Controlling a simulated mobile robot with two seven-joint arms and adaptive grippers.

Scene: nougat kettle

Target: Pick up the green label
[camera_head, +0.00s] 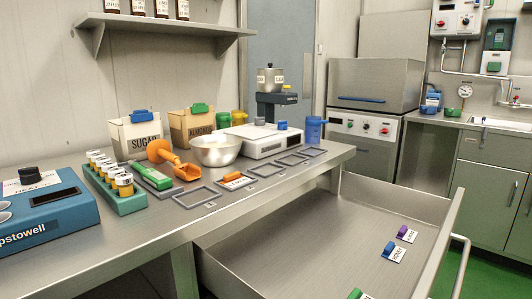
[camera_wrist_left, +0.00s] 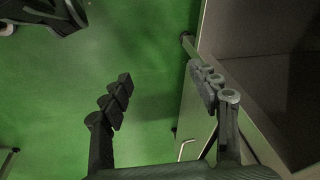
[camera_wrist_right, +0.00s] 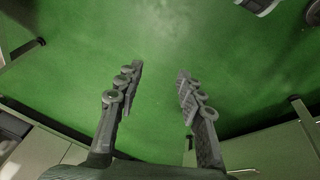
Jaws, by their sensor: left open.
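The green label (camera_head: 356,294) is a white card with a green grip. It lies in the open drawer (camera_head: 300,239) at the bottom edge of the head view, partly cut off by the frame. My left gripper (camera_wrist_left: 162,88) is open and empty, above the green floor, beside a cabinet-like edge in its wrist view. My right gripper (camera_wrist_right: 160,82) has its fingers apart with nothing between them, also over the green floor. Neither gripper shows in the head view, and neither wrist view shows the green label.
A blue label (camera_head: 390,250) and a purple label (camera_head: 405,233) lie further right in the drawer. An orange label (camera_head: 236,180) sits in a grey frame on the counter. The counter holds a scoop, bowl, scale and jar rack (camera_head: 113,186). The drawer's middle is bare.

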